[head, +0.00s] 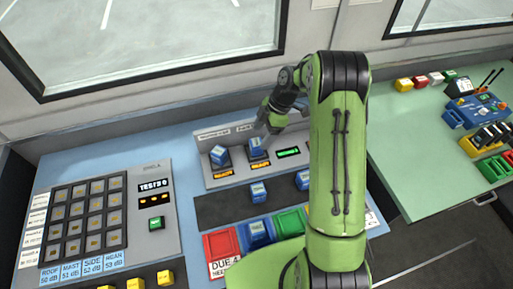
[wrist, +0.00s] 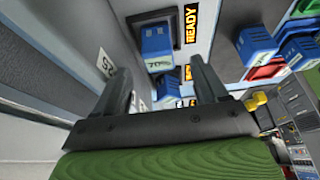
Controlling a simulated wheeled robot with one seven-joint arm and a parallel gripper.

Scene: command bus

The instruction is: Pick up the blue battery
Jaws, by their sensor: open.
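Several blue batteries are in view. Two sit in the charger panel (head: 288,170), a left one (head: 220,155) and a right one (head: 256,148), each above an orange READY display. My gripper (head: 262,132) is just above the right one, its fingers hard to make out in the head view. In the wrist view my gripper (wrist: 162,72) is open and empty. A blue battery marked 70% (wrist: 157,48) lies ahead, between the lines of the fingers, with no contact visible. Other blue batteries stand on the dark strip (head: 303,180) and in the blue bin (head: 259,232).
Red (head: 221,244) and green (head: 290,221) bins line the console front. A keypad panel (head: 85,220) is at left. My arm hides part of the charger panel.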

